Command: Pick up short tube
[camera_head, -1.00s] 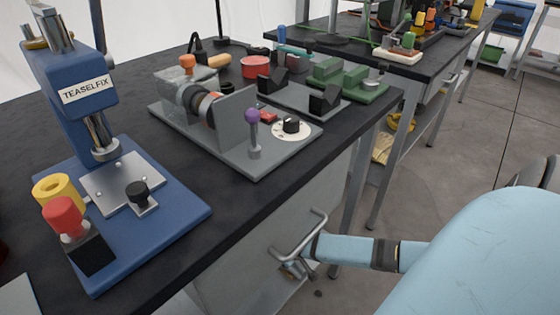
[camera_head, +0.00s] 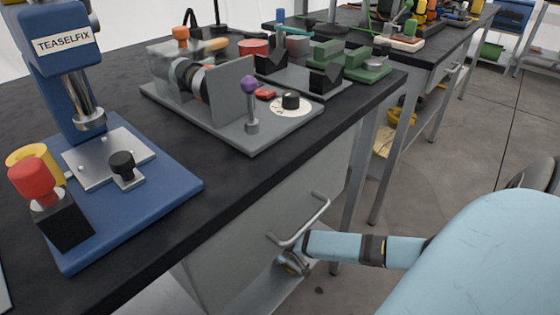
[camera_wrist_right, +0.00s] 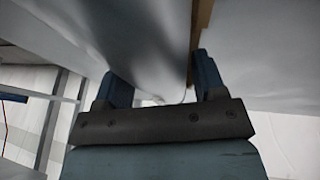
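I cannot make out a short tube for certain in either view. My right arm comes in from the right in the head view. Its gripper (camera_head: 292,262) is low in front of the grey cabinet under the bench, just below and beside the bar handle (camera_head: 303,222). In the right wrist view the two blue fingers (camera_wrist_right: 162,88) stand apart, with a large blurred grey surface close in front. I see no tube between them. I cannot tell whether the gripper touches the cabinet. My left gripper is in neither view.
The black bench (camera_head: 160,215) carries a blue TEASELFIX press (camera_head: 140,180), a grey fixture with a purple-knobbed lever (camera_head: 249,88), black V-blocks (camera_head: 326,80) and green blocks (camera_head: 335,55). A second bench stands behind. Open floor (camera_head: 455,150) lies to the right.

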